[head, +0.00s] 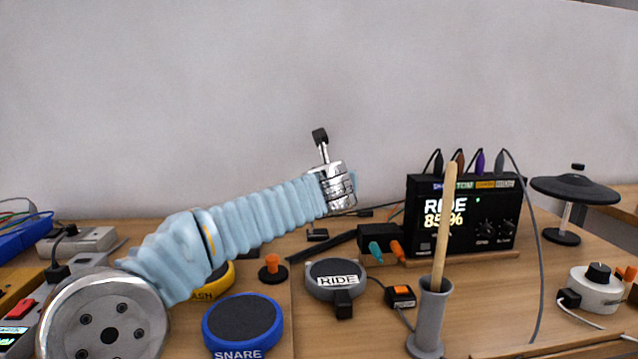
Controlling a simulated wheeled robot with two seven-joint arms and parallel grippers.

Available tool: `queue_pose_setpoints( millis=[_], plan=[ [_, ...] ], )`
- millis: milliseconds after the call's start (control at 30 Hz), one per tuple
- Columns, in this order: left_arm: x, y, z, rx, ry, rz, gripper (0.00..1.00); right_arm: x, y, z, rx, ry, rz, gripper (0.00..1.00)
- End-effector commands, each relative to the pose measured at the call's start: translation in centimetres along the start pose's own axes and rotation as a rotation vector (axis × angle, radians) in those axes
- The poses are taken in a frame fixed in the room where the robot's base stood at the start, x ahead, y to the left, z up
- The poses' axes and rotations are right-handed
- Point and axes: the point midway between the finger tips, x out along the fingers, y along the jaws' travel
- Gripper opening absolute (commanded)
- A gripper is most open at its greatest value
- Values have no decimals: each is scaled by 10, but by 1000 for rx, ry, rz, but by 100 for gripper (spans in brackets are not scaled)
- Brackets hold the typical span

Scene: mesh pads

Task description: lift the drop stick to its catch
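The drop stick appears to be the pale wooden stick (446,225) standing nearly upright, leaning slightly right, in a grey tube holder (429,318) at front right of centre. Its lower end is hidden inside the tube. I cannot make out a catch. My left arm, in a light blue sleeve, reaches in from the left. Its gripper (320,136) points up against the wall, left of the stick and well apart from it. Nothing shows in it; its fingers overlap from this angle, so I cannot tell whether it is open. My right gripper is out of view.
A black module (462,245) reading "RIDE 85%" stands behind the stick, with cables on top. A blue SNARE pad (242,322) and a grey RIDE pad (336,279) lie left of the tube. A black cymbal pad (575,192) on a stand and a white round device (597,291) are at right.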

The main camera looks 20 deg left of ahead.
Motion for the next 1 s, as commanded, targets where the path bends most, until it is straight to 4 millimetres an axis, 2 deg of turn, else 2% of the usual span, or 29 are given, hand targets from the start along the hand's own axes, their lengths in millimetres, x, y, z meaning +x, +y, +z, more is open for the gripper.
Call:
queue_pose_setpoints(
  millis=[433,467,567,600,867,1000],
  plan=[
    [1,-2,-3,0,17,6,0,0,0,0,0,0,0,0],
    [1,-2,-3,0,17,6,31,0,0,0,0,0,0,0],
    [1,-2,-3,0,16,5,46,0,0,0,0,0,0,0],
    [0,-2,-3,-1,15,5,48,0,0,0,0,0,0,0],
    [-1,-2,-1,-1,12,3,48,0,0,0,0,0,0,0],
    [-14,-3,-1,-2,10,2,48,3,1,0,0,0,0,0]
  ],
)
